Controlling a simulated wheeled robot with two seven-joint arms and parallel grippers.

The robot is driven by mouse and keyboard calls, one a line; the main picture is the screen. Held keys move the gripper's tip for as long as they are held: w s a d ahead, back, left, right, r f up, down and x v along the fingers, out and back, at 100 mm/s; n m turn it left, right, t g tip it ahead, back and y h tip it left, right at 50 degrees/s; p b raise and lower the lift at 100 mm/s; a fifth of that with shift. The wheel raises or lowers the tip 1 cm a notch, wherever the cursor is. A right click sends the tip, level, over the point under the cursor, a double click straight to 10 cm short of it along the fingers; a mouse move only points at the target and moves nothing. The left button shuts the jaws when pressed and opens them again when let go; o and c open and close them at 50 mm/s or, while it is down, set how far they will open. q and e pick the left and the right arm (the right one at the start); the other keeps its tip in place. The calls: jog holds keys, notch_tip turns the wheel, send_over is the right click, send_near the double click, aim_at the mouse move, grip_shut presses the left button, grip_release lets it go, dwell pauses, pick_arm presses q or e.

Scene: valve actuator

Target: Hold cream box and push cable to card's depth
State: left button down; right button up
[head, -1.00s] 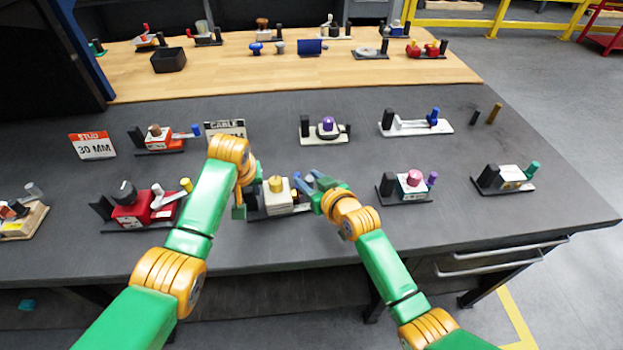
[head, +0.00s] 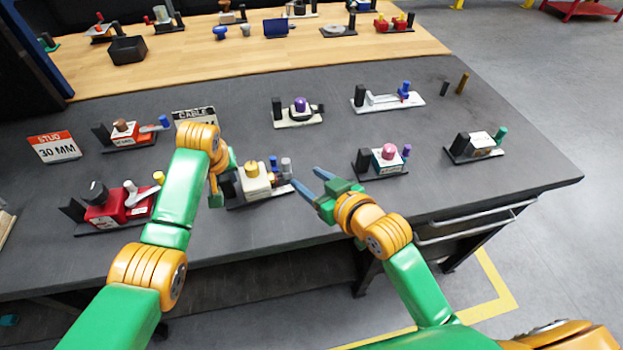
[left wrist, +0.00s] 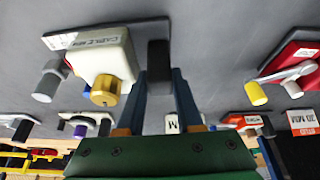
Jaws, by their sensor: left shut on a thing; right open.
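The cream box (head: 256,181) has a gold knob (head: 253,168) on top and sits on a dark base near the table's front edge. In the left wrist view its label reads "CABLE" (left wrist: 100,42). A grey cylinder (head: 287,167) stands at its right end, with a blue part beside it. A black block (left wrist: 158,62) stands at its other end. My left gripper (left wrist: 162,78) is shut on this block, with one blue finger on each side. My right gripper (head: 306,182) is open and empty, right of the box. The "CABLE" card (head: 194,116) is partly hidden by my left arm.
A red box fixture (head: 105,213) stands to the left, and a teal-and-white one (head: 386,159) to the right of my right gripper. A "STUD 30 MM" card (head: 54,147) stands at the far left. Bare table lies behind the right gripper.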

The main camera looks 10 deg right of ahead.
dwell(0.3)
pick_arm(q)
jog(key=c, duration=0.9)
grip_release()
jog(key=o, duration=0.4)
jog(key=shift+w+f, duration=0.1)
jog(key=shift+w, duration=0.05)
